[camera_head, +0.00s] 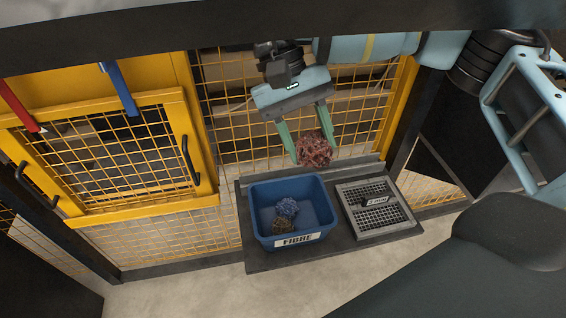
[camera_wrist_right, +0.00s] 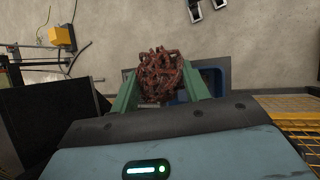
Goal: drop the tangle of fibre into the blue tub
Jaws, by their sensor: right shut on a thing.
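The reddish-brown tangle of fibre (camera_head: 314,151) is between the green fingers of my right gripper (camera_head: 312,146), which is shut on it. It also shows in the wrist view (camera_wrist_right: 160,75), gripped between both fingers (camera_wrist_right: 158,88). The blue tub (camera_head: 259,226), labelled FIBRE, stands on a dark shelf below and to the left of the gripper in the head view. In the wrist view part of the blue tub (camera_wrist_right: 213,80) shows behind the held tangle. My left gripper is not in view.
A grey grated tray (camera_head: 377,208) with a small label sits right of the tub on the dark shelf (camera_head: 350,250). Yellow mesh fencing (camera_head: 235,140) stands behind the shelf. A yellow-framed mesh door (camera_head: 110,150) with black handles is at the left.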

